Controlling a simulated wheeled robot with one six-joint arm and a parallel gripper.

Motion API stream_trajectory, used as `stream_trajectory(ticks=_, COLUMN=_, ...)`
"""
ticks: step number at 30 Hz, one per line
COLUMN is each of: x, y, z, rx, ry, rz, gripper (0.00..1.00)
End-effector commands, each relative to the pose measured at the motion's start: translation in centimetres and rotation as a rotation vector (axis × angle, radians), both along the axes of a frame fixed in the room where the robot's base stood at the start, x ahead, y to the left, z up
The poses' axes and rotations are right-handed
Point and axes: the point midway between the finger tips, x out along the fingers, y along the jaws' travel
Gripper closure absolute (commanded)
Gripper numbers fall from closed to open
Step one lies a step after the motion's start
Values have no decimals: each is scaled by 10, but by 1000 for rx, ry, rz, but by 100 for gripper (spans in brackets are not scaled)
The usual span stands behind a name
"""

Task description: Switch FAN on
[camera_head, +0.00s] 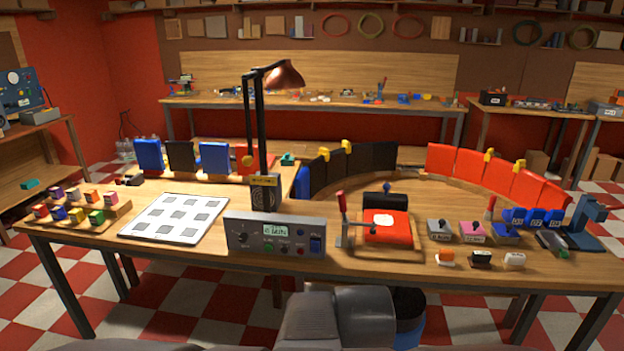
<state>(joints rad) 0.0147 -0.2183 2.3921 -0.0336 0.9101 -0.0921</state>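A grey control box (275,236) stands near the front edge of the workbench, left of centre. Its face has a black knob (243,238), a small lit display (277,230), a green button (268,247), a red button (284,248) and a blue rocker switch (316,244) at the right end. Its small lettering is too small to read, so I cannot tell which control is marked FAN or how the switch is set. A dark box with a yellow label (265,192) stands behind it. My gripper is not in view; only grey parts of my own body show at the bottom.
A desk lamp (284,75) rises behind the control box. A white sheet with grey squares (175,218) lies to its left, beside colored blocks on a wooden rack (75,225). A red press-like device with a lever (386,228) and small switch boxes (440,230) stand to its right.

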Motion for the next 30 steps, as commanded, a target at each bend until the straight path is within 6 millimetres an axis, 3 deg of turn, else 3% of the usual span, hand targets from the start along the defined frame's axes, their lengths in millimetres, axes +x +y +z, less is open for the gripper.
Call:
stream_trajectory(ticks=3, x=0, y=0, z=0, rx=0, ry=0, rz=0, gripper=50)
stream_trajectory(ticks=11, x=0, y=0, z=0, rx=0, ry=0, rz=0, gripper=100)
stream_trajectory(ticks=30, x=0, y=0, z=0, rx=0, ry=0, rz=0, gripper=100)
